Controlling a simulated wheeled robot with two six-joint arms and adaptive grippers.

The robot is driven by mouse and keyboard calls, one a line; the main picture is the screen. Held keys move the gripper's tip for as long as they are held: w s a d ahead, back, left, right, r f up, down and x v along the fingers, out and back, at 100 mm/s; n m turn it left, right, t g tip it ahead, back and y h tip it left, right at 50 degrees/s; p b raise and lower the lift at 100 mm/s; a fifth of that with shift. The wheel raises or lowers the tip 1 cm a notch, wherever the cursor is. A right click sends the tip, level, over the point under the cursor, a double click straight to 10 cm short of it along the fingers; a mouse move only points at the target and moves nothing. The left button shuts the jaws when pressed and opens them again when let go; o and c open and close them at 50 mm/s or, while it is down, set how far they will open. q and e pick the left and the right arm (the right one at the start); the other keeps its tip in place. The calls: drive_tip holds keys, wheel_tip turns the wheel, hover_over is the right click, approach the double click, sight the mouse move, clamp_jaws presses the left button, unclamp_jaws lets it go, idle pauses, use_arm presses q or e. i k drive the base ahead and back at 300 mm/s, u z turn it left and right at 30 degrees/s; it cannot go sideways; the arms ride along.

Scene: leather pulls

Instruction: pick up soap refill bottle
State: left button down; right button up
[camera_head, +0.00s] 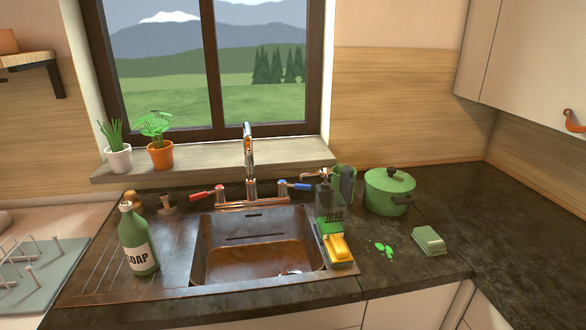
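The soap refill bottle (138,243) is a green bottle with a narrow neck and a pale label reading SOAP, the start of which is hard to read. It stands upright on the ribbed drainboard to the left of the sink (245,272). Nothing is touching it from above. Neither of my grippers shows in the head view, so their state and their distance from the bottle cannot be seen.
A dark clear dispenser marked MAX (325,203) stands at the sink's right edge, with a yellow-green sponge (338,248) before it. A green pot (389,192) and green sponge block (429,241) are farther right. A dish rack (30,272) lies left.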

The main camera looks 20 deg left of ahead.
sight(134, 233)
drive_tip(key=u, duration=1.85)
drive_tip(key=k, duration=0.5)
drive_tip(key=z, duration=0.6)
drive_tip(key=i, duration=0.45)
drive_tip(key=u, duration=0.25)
